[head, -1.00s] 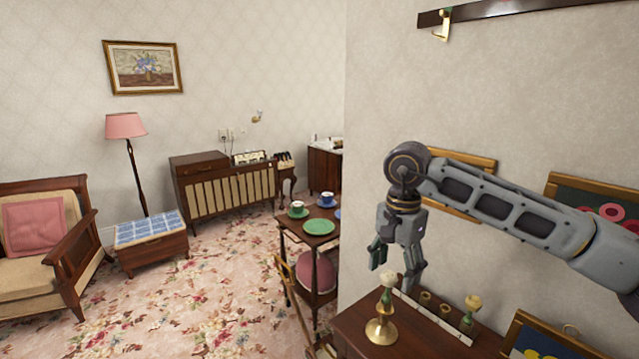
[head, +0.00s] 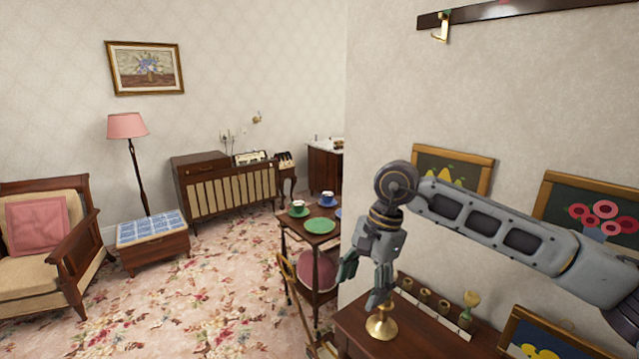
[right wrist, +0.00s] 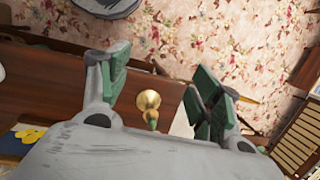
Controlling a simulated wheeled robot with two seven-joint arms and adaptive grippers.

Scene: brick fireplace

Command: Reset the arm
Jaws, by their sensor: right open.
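My right gripper (head: 363,286) hangs from the arm that comes in from the right, fingers pointing down. It is open and empty. In the right wrist view its two green-padded fingers (right wrist: 160,85) stand apart. In the head view it is above and in front of a brass candlestick (head: 381,326) on a dark wooden table, hiding the candlestick's upper part. The candlestick (right wrist: 149,102) also shows in the gap between the fingers in the right wrist view; I cannot tell how far below them it is. My left gripper is not in view.
The wooden table (head: 420,345) also bears a holder with several brass cups (head: 423,295) and another candlestick (head: 468,308). Framed pictures (head: 590,212) hang behind the arm. A small table (head: 312,238) with cups and plates stands left. Flowered carpet (head: 215,295) lies open.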

